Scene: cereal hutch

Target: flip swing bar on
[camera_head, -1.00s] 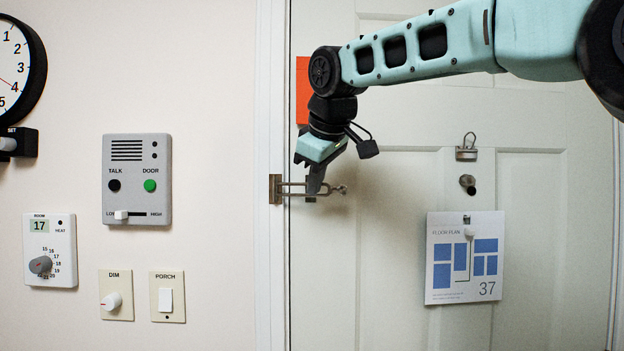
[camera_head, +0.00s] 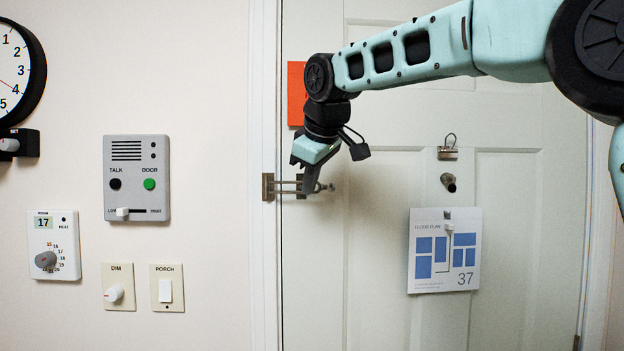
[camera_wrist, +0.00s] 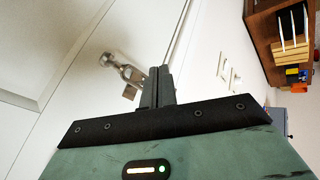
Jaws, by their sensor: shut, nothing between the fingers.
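The swing bar (camera_head: 290,182) is a thin metal loop on a hinge plate (camera_head: 268,187) at the door frame. It reaches right towards a ball-ended metal stud (camera_head: 329,187) by the door's left edge. I cannot tell whether the loop is around the ball. My gripper (camera_head: 308,192) points down at the bar, its tip overlapping it in the head view; contact is unclear. In the wrist view, my shut, empty fingers (camera_wrist: 158,82) are just right of the ball-ended stud (camera_wrist: 110,61). The fingers hide most of the bar there.
The door (camera_head: 385,250) carries a padlock-like fitting (camera_head: 447,152), a knob (camera_head: 449,182), a floor plan sheet (camera_head: 444,250) and an orange sheet (camera_head: 296,93). An intercom (camera_head: 137,178) and switches are on the left wall. A wooden shelf (camera_wrist: 260,22) shows in the wrist view.

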